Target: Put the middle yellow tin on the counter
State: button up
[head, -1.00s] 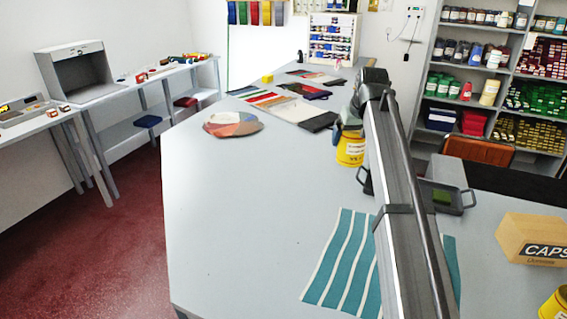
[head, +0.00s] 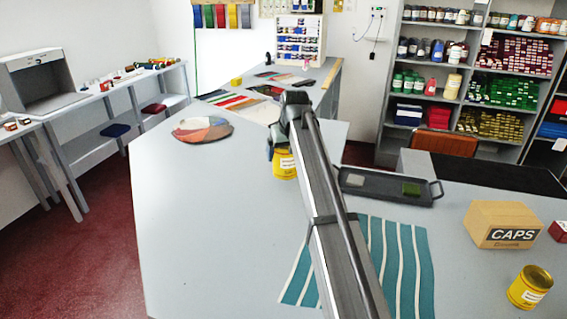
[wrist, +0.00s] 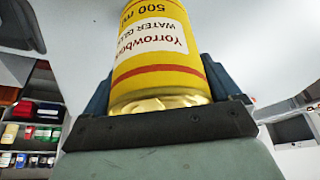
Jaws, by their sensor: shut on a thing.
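My gripper (head: 272,148) is shut on a yellow tin (head: 285,165), out over the grey counter (head: 200,220). The arm hides part of the tin in the head view. In the wrist view the tin (wrist: 155,75) sits between both fingers, with its gold lid end near the palm and its white label lettering upside down. I cannot tell whether its base touches the counter. A second yellow tin (head: 530,287) stands at the right front, apart from my gripper. A small yellow thing (head: 236,82) is at the far end.
A striped cloth (head: 405,270), a CAPS box (head: 505,225) and a colour fan (head: 202,130) also lie around. The left front counter is clear.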

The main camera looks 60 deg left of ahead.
jog(key=shift+f, duration=1.95)
jog(key=shift+f, duration=0.1)
jog(key=o, duration=1.2)
jog(key=v, duration=1.2)
jog(key=shift+w, duration=0.1)
